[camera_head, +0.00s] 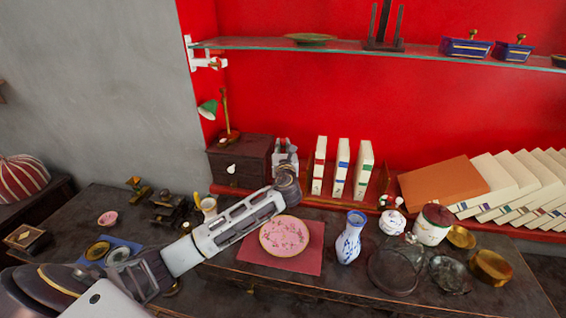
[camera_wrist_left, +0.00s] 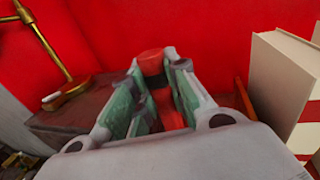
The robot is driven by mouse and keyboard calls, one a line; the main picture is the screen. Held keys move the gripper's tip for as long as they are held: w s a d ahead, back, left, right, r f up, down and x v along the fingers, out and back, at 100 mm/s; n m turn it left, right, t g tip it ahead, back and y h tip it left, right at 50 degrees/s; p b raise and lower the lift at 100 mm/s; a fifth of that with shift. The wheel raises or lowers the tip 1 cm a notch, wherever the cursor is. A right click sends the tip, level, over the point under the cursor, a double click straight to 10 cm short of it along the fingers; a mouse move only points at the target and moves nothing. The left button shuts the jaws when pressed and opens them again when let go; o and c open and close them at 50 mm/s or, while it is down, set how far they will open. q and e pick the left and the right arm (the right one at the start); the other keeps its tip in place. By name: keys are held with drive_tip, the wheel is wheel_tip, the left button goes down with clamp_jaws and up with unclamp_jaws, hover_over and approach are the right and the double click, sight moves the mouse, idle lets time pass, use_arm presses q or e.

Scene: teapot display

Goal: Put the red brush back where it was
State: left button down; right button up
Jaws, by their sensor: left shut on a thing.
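My left gripper (camera_head: 286,150) reaches toward the red wall, between a dark wooden drawer box and the upright books. In the left wrist view, its fingers (camera_wrist_left: 160,85) are closed around a red piece (camera_wrist_left: 152,61), which I take to be the red brush. Only parts of it show between and just beyond the fingers; the rest is hidden. In the head view the brush cannot be made out behind the gripper. My right gripper is in neither view.
The drawer box (camera_head: 240,158) with a green lamp (camera_head: 208,109) stands close on the left. Upright books (camera_head: 341,168) stand close on the right. A glass shelf (camera_head: 360,54) runs above. A pink plate (camera_head: 284,236) and blue-white vase (camera_head: 350,238) stand in front.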

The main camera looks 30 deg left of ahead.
use_arm(q)
drive_tip(key=shift+f, duration=0.65)
drive_tip(key=shift+f, duration=2.05)
drive_tip(key=c, duration=1.4)
unclamp_jaws()
drive_tip(key=shift+s, duration=0.1)
drive_tip(key=shift+r+b+v, duration=0.2)
drive_tip(key=shift+b+v, duration=0.15)
drive_tip(key=shift+v, duration=5.6)
